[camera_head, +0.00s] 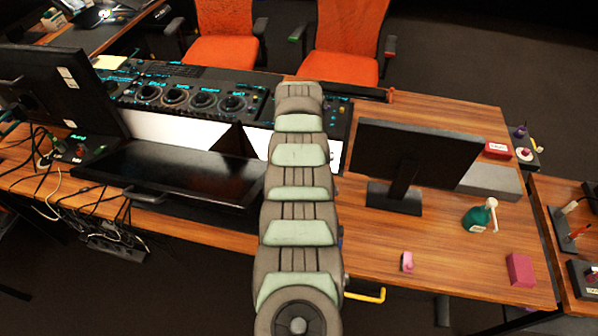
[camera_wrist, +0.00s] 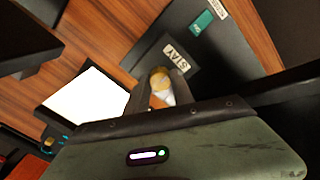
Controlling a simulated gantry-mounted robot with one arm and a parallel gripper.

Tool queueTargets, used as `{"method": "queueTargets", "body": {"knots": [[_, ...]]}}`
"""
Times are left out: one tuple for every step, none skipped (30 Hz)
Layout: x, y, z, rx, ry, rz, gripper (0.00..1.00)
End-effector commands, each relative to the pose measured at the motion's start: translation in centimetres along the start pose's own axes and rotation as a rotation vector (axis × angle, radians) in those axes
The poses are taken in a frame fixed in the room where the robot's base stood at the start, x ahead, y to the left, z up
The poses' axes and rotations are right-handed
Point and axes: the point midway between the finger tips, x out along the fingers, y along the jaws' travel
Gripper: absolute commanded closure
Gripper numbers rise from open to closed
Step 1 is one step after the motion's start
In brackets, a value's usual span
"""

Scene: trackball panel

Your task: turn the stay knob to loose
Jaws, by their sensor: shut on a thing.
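The stay knob (camera_wrist: 160,77) is a small round brass-coloured knob in the wrist view, beside a white label reading STAY (camera_wrist: 180,58). My gripper (camera_wrist: 162,88) is shut on the knob, one dark finger on each side of it. The fingers and the gripper body hide part of the knob, and I cannot read which way it is set. A teal tag (camera_wrist: 202,23) and a small white label (camera_wrist: 218,9) are on the same dark panel (camera_wrist: 222,58); their words are too small to read. In the head view my arm hides the gripper and the knob.
In the head view a monitor (camera_head: 413,147) stands on the wooden desk right of my arm, and a dark flat screen (camera_head: 170,175) lies to the left. A control console (camera_head: 180,92) runs behind. A green spray bottle (camera_head: 479,216) and a pink box (camera_head: 520,269) stand farther right.

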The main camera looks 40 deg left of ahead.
Motion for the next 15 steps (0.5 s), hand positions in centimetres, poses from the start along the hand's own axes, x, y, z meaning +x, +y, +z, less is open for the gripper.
{"method": "queueTargets", "body": {"knots": [[0.05,-0.02,-0.01,-0.001,0.0,0.0,1.0],[0.04,-0.02,-0.01,-0.001,0.0,0.0,1.0],[0.04,-0.01,-0.02,-0.001,0.0,0.0,1.0],[0.04,-0.02,-0.02,-0.001,0.0,0.0,1.0],[0.04,-0.02,-0.02,-0.001,0.0,0.0,1.0],[0.04,-0.01,-0.02,-0.001,0.0,0.0,1.0],[0.05,-0.02,-0.02,-0.001,0.0,0.0,0.7],[0.04,-0.01,-0.02,-0.001,0.0,0.0,0.67],[0.04,-0.01,-0.02,-0.001,0.0,0.0,0.64],[0.04,-0.01,-0.02,0.0,0.0,0.0,0.62],[0.03,-0.01,-0.02,0.0,0.0,0.0,0.59],[0.03,-0.01,-0.02,0.0,0.0,0.0,0.56],[0.02,0.0,-0.02,0.0,0.0,0.0,0.54],[0.02,0.0,-0.02,0.0,0.0,0.0,0.51],[0.02,0.0,-0.02,0.0,0.0,0.0,0.5]]}}
